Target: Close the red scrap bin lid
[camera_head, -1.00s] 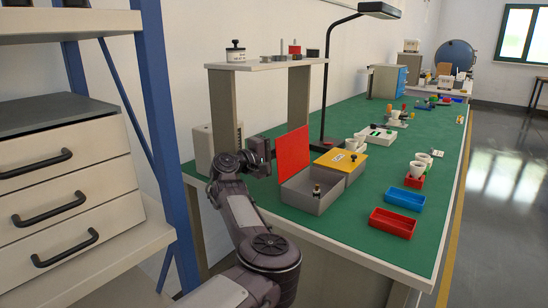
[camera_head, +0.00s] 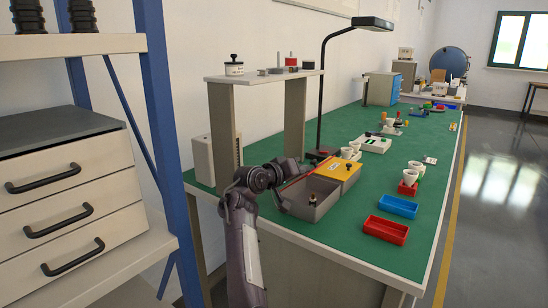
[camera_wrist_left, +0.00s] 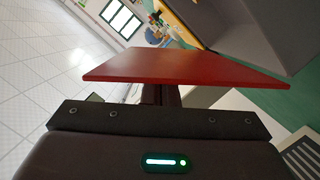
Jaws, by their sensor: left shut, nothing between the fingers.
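The red lid (camera_wrist_left: 185,68) shows as a broad flat panel just beyond my fingers in the left wrist view. In the head view only a thin red edge of the lid (camera_head: 298,178) shows, beside the grey bin (camera_head: 318,211). The lid is tilted, and the bin is still open at the top. A small dark-and-light item (camera_head: 312,199) is visible inside it. My left gripper (camera_head: 287,168) is shut and empty at the lid's far side, close to or touching it; contact is unclear. My right gripper is not in view.
A yellow-lidded bin (camera_head: 340,166) stands closed right behind. A shelf stand (camera_head: 262,78) and a black lamp (camera_head: 322,100) rise close to my left arm. Red (camera_head: 386,230) and blue (camera_head: 398,206) trays lie at the right. Green bench top is free between.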

